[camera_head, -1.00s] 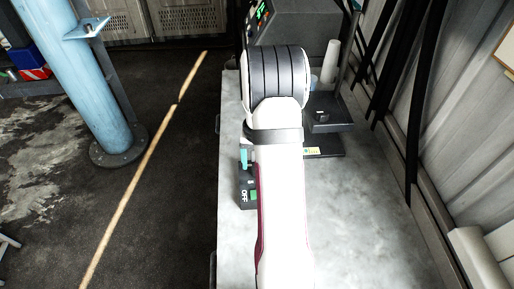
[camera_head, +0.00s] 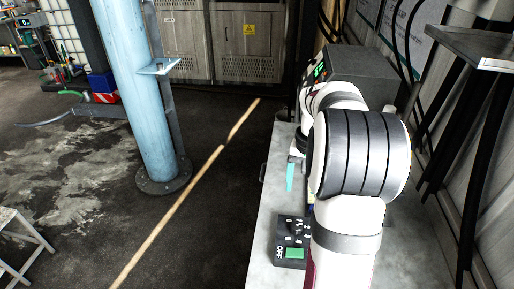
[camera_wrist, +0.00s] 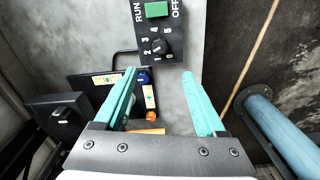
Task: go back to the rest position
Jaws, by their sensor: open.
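My gripper (camera_wrist: 170,98) is open in the wrist view, with two teal fingers apart and nothing held between them. In the head view one teal finger of my gripper (camera_head: 290,176) shows beside my white arm, above the left edge of the grey bench (camera_head: 268,225). My arm hides most of the bench and the rest of the gripper there.
A control box (camera_head: 291,241) with a green button and a dial sits on the bench; it also shows in the wrist view (camera_wrist: 157,35). A black stand (camera_wrist: 60,118) is at left there. A blue column (camera_head: 140,90) stands on the floor left of the bench.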

